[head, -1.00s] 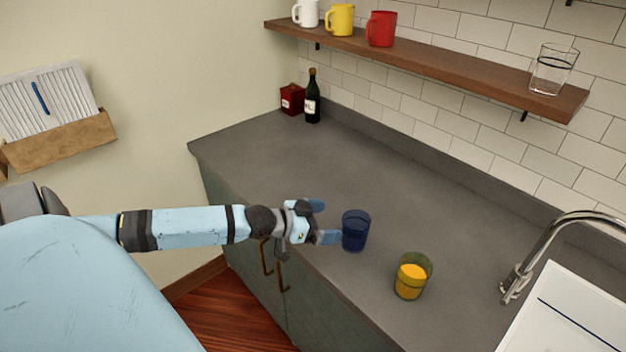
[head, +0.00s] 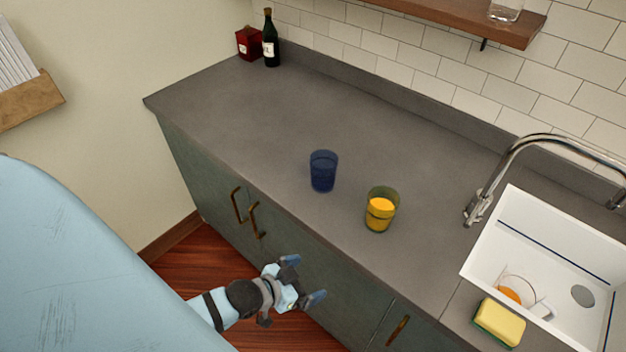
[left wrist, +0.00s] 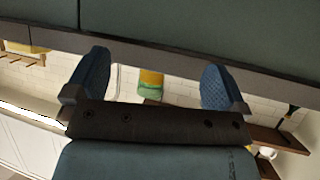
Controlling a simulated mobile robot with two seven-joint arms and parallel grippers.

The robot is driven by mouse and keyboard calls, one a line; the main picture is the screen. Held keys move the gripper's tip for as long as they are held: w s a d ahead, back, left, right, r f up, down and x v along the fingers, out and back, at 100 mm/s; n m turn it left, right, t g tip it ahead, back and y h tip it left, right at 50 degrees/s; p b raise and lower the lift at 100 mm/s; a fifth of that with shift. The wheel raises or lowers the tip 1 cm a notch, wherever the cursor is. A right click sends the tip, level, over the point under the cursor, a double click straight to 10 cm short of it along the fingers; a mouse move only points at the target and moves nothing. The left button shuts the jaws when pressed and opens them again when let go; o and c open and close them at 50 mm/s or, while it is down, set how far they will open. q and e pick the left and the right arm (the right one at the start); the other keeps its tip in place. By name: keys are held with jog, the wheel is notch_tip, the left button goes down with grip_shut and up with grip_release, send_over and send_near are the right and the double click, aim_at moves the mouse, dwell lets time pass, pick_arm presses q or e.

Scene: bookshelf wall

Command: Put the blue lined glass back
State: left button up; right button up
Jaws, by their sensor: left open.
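The dark blue glass (head: 323,171) stands upright on the grey counter, near its front edge in the head view. A green-tinted glass with orange contents (head: 381,210) stands to its right. My left gripper (head: 303,279) is open and empty, in front of the cabinet doors and apart from both glasses. In the left wrist view its two fingers (left wrist: 156,82) are spread wide, with a yellow and green glass (left wrist: 151,84) beyond the gap. I cannot make out the blue glass there. A clear glass (head: 505,10) stands on the wall shelf, its top cut off. My right gripper is not in view.
The wooden shelf (head: 440,17) runs along the tiled wall. A dark bottle (head: 270,40) and red box (head: 249,43) stand at the counter's far left. The white sink (head: 540,240) holds dishes, with a faucet (head: 480,208) and sponge (head: 500,322) beside it. The counter's left part is clear.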

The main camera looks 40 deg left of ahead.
pick_arm(q)
jog(key=s+d+f, duration=0.1)
jog(key=s+d, duration=0.2)
jog(key=d, duration=0.2)
jog(key=shift+f+n+y, duration=0.3)
jog(key=shift+f+y, duration=0.05)
jog(key=shift+y, duration=0.05)
jog(key=r+p, duration=0.2)
jog(key=shift+s+a+r+p, duration=0.1)
jog(key=shift+a+r+p, duration=0.1)
jog(key=shift+p, duration=0.15)
